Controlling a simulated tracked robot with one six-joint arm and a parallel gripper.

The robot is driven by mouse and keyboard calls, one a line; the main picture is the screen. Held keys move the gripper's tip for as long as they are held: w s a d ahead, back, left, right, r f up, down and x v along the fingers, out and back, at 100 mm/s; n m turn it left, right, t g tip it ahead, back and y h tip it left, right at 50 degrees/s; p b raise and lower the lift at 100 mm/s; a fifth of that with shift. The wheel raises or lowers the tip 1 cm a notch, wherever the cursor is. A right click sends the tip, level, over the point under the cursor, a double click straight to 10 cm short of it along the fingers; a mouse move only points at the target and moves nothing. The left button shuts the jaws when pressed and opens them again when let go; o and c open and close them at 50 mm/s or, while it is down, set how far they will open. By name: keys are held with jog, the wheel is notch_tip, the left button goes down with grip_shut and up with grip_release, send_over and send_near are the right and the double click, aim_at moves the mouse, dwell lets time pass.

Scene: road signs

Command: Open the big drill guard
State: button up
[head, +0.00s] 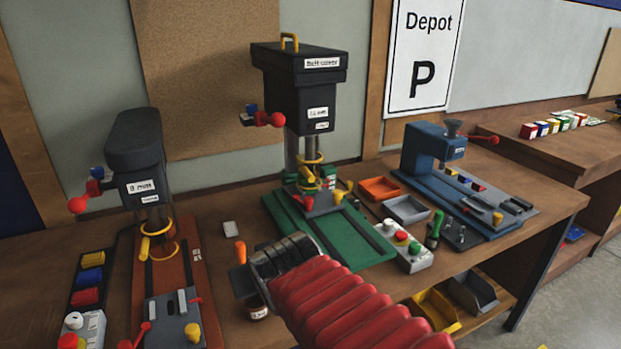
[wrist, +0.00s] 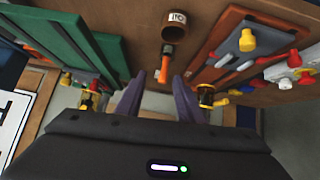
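The big drill (head: 300,95) stands in the middle of the bench on a green base (head: 345,235), with a black head labelled as a belt cover. Its guard (head: 311,162) shows as a yellow ring around the chuck area; I cannot tell whether it is open or closed. Parts of this drill, with yellow on them, show at the left of the wrist view (wrist: 88,100). My gripper (head: 262,270) is in front of the green base, apart from the guard.
A smaller drill (head: 140,165) with a yellow ring guard stands at the left. An orange-handled tool in a pot (head: 258,312) is close to my gripper. A control box (head: 405,245), trays (head: 405,209) and a blue machine (head: 430,150) are at the right.

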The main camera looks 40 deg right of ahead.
jog(key=w+d+r+m+t+h, duration=0.1)
jog(key=w+d+t, duration=0.1)
jog(key=d, duration=0.4)
jog(key=w+d+r+m+t+h, duration=0.1)
jog(key=w+d+h, duration=0.15)
jog(key=d, duration=0.35)
jog(key=t, duration=0.4)
send_near(313, 182)
jog(key=a+f, duration=0.1)
jog(key=shift+s+d+r+t, duration=0.1)
jog(key=shift+s+d+t, duration=0.15)
jog(key=shift+s, duration=0.15)
jog(key=shift+s+d+r+t, duration=0.1)
jog(key=shift+s+d+t, duration=0.05)
jog(key=shift+s+t, duration=0.15)
jog(key=shift+m, duration=0.3)
jog(key=x, duration=1.3)
jog(key=shift+w+d+f, duration=0.1)
jog(key=shift+w, duration=0.3)
jog(key=shift+c, duration=0.2)
grip_shut()
